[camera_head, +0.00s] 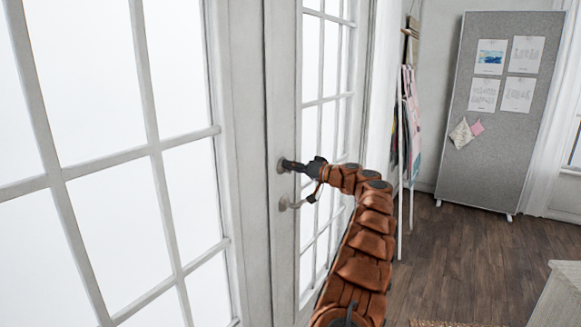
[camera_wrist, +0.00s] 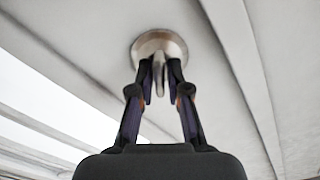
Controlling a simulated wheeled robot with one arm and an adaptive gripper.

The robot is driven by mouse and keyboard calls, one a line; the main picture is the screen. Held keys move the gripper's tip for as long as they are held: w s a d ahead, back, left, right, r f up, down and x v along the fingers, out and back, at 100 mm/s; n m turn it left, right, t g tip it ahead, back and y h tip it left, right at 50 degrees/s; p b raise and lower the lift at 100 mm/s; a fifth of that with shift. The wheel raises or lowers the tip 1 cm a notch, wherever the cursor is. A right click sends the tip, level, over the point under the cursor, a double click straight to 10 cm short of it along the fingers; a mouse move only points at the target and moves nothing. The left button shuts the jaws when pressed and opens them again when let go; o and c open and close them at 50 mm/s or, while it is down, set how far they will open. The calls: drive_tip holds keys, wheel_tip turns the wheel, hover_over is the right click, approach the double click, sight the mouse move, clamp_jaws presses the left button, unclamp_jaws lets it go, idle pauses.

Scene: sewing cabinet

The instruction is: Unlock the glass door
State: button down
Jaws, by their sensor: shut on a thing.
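The white-framed glass door (camera_head: 285,125) stands shut, as far as the head view shows, with many bright panes. A round metal lock (camera_head: 281,166) sits on its frame; in the wrist view it is a round plate (camera_wrist: 148,43) with a small thumb-turn (camera_wrist: 159,72) standing out from it. My gripper (camera_head: 296,165) reaches the lock from the right. In the wrist view its two fingers (camera_wrist: 159,80) are shut on the thumb-turn, one on each side. A metal lever handle (camera_head: 290,203) is on the door just below the lock and my gripper.
A second paned door leaf (camera_head: 110,160) is at the left. A rack with hanging cloths (camera_head: 408,130) stands behind my arm on the right. A grey pinboard (camera_head: 500,110) stands at the back. The wooden floor (camera_head: 460,255) is open between, with a pale cabinet corner (camera_head: 558,295) at lower right.

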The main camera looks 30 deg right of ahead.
drive_tip(key=m+p, duration=0.2)
drive_tip(key=m, duration=0.4)
drive_tip(key=shift+d, duration=0.1)
drive_tip(key=shift+d+f+m+p, duration=0.15)
drive_tip(key=shift+m+p, duration=0.5)
drive_tip(key=shift+m, duration=0.6)
drive_tip(key=shift+a+f+m+p, duration=0.1)
drive_tip(key=shift+m+p, duration=0.5)
drive_tip(key=shift+m, duration=0.65)
drive_tip(key=c, duration=1.3)
unclamp_jaws()
drive_tip(key=shift+o, duration=0.2)
drive_tip(key=v, duration=1.2)
drive_tip(key=shift+f, duration=0.1)
drive_tip(key=shift+w, duration=0.1)
